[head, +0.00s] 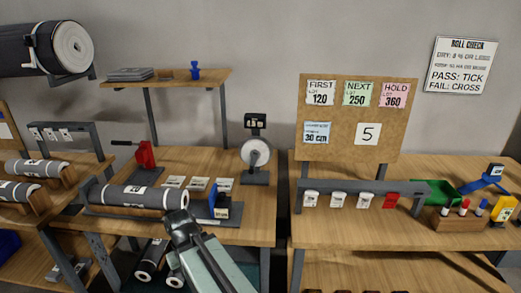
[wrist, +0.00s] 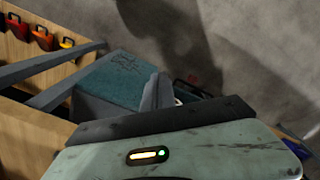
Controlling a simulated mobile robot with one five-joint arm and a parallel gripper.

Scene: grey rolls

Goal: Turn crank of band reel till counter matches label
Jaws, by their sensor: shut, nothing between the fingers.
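The reel stand with a white round disc (head: 256,152) stands at the back right of the left bench. A small dark counter (head: 255,121) sits on top of it; its digits are too small to read surely. No crank handle can be made out clearly on it. A blue card-like label reading 30 cm (head: 316,132) is pinned on the cork board, with a white card reading 5 (head: 367,133) beside it.
A grey roll (head: 138,197) lies in a cradle along the bench front. A blue device (head: 219,202) stands right of it, and a red clamp-like tool (head: 144,155) behind. A rail with hanging tags (head: 360,190) crosses the right bench. The wrist view shows a teal surface (wrist: 118,75).

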